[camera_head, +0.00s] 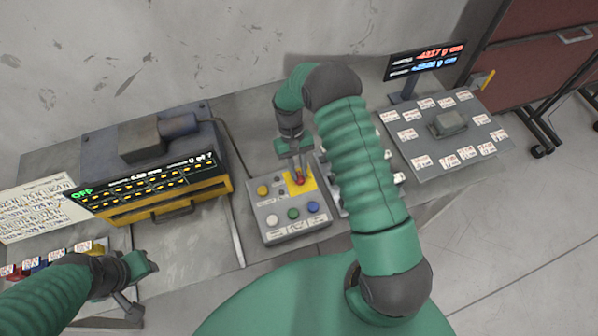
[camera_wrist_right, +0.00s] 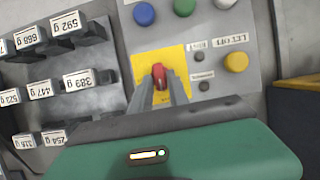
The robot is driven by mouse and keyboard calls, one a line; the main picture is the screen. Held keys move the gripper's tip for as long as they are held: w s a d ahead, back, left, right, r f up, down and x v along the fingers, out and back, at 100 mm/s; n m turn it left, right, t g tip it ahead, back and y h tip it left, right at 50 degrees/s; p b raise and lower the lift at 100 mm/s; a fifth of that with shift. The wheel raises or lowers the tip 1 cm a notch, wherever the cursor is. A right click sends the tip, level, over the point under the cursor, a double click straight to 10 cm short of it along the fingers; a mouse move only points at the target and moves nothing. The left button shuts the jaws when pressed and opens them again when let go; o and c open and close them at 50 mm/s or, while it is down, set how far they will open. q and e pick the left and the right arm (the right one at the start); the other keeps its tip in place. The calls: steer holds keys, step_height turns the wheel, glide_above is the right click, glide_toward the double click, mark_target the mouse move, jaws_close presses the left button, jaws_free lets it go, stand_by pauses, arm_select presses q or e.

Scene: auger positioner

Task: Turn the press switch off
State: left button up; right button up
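The red switch (camera_head: 299,179) sits on a yellow plate on the grey control box (camera_head: 270,222). It also shows in the right wrist view (camera_wrist_right: 158,76). My right gripper (camera_head: 297,168) points down at this switch, with its two fingertips on either side of the red knob. Whether the fingers press on it cannot be told. The control box also has a white, a green and a blue button in front and a yellow one (camera_head: 262,190) at its left. My left gripper (camera_head: 138,282) is at the lower left, away from the box; its fingers are unclear.
The black-and-yellow press (camera_head: 170,190) stands left of the box, with a display reading OFF in green. Labelled weights (camera_wrist_right: 85,80) are right of the box, partly behind my right arm. A scale (camera_head: 447,125) with a raised display (camera_head: 425,62) stands farther right.

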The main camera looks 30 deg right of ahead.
steer(key=shift+o, duration=1.2)
steer(key=shift+s+f, duration=0.1)
steer(key=shift+f, duration=0.05)
steer(key=b+v, duration=0.2)
steer(key=v, duration=1.4)
steer(key=shift+w+r, duration=0.3)
steer(key=shift+w, duration=0.05)
steer(key=s+a+n+t, duration=0.1)
steer(key=s+a+t, duration=0.2)
steer(key=s, duration=0.5)
steer(key=s+a+n+t+h, duration=0.1)
steer(key=s+a+t, duration=0.2)
steer(key=s+a, duration=0.3)
steer(key=s, duration=0.2)
steer(key=shift+s+f+t, duration=0.25)
steer(key=shift+s+t, duration=0.15)
